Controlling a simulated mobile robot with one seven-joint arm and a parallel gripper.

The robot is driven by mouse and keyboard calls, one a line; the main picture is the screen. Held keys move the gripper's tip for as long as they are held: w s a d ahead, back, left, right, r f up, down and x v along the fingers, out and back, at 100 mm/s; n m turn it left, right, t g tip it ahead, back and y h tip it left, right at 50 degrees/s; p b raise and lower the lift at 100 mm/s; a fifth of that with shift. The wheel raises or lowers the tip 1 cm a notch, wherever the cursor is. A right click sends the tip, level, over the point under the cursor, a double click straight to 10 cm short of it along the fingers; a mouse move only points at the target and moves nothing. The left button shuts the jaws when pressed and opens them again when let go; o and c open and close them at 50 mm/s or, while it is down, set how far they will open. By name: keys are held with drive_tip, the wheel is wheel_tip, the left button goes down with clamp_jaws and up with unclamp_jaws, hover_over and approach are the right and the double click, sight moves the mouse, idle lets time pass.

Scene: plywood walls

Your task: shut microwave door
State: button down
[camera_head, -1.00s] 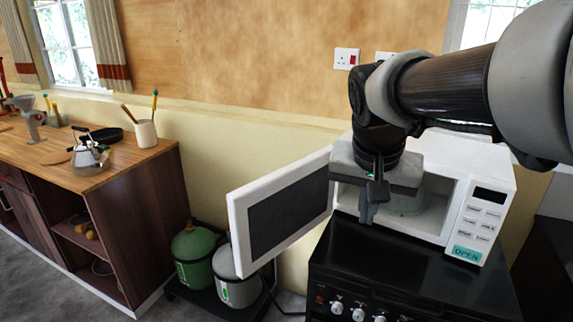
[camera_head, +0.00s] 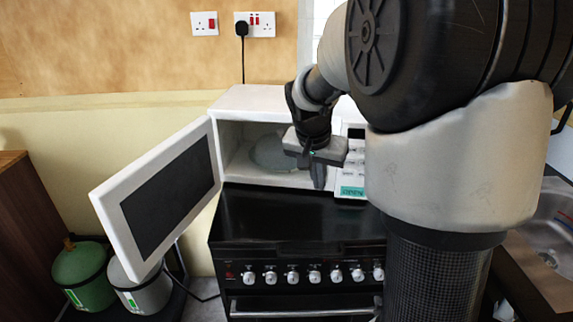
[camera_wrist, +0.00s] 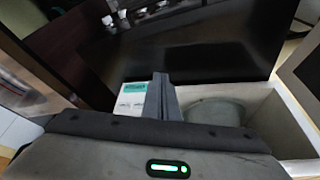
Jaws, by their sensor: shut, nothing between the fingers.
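The white microwave (camera_head: 262,100) stands on the black stove, and a plate (camera_head: 270,153) shows inside its open cavity. Its door (camera_head: 165,195), white with a dark panel, is swung wide open to the left. My gripper (camera_head: 318,180) is shut and empty. It points down in front of the right part of the microwave opening, beside the control panel (camera_head: 352,165), well to the right of the door. In the wrist view, the shut fingers (camera_wrist: 162,95) show between the control panel and the cavity with the plate (camera_wrist: 215,110). My arm hides part of the microwave's right side.
The black stove (camera_head: 290,215) with a row of knobs is below the microwave. A sink (camera_head: 550,235) is at the right. Sockets (camera_head: 255,24) are on the wall.

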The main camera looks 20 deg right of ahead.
drive_tip(key=shift+w+d, duration=0.6)
drive_tip(key=shift+w, duration=0.05)
drive_tip(key=shift+a, duration=0.1)
idle(1.2)
